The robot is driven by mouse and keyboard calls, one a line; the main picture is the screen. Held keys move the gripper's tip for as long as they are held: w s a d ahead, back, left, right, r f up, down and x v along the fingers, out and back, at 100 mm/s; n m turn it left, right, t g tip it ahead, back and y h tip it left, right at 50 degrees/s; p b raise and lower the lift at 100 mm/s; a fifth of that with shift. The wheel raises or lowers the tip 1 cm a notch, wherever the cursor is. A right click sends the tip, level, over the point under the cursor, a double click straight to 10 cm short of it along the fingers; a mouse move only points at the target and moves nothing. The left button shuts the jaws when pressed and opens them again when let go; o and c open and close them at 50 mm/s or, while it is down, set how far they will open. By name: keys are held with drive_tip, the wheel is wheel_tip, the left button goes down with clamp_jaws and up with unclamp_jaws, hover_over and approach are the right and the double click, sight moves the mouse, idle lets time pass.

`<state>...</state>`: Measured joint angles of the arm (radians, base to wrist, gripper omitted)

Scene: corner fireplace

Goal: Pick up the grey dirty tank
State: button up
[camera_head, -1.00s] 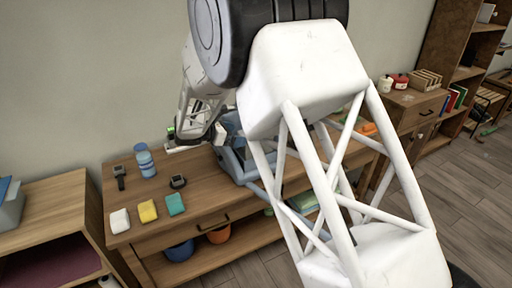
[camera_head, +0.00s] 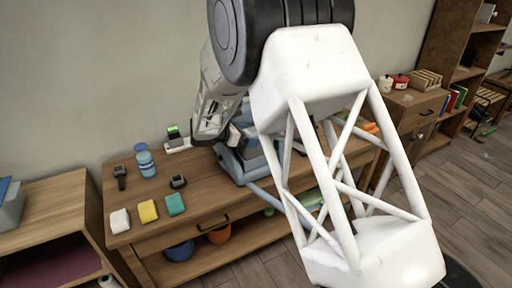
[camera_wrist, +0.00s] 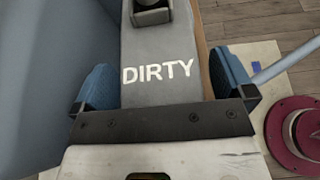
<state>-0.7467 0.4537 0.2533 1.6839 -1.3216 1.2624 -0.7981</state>
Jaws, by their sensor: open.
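The grey tank (camera_wrist: 155,45) fills the middle of the wrist view, with the white word DIRTY on its face and a dark bracket-like handle at its top. My gripper (camera_wrist: 163,82) has its two blue fingers apart, one on each side of the tank. I cannot tell whether the fingers touch it. In the head view a blue-grey appliance (camera_head: 238,165) stands on the wooden table, partly hidden by my arm. I cannot make out the tank or my fingertips there.
On the wooden table (camera_head: 215,195) are a blue bottle (camera_head: 145,160), white, yellow and teal blocks (camera_head: 148,211), and two watch-like items. A power strip (camera_head: 177,144) lies by the wall. A dark red round object (camera_wrist: 296,130) is at the right of the wrist view.

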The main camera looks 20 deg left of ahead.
drive_tip(key=shift+w+d+f, duration=0.15)
drive_tip(key=shift+w+d, duration=0.1)
idle(0.4)
drive_tip(key=c, duration=1.7)
drive_tip(key=shift+r, duration=0.2)
drive_tip(key=shift+c, duration=0.2)
wheel_tip(320, 180, up, 28)
drive_tip(key=shift+f, duration=0.15)
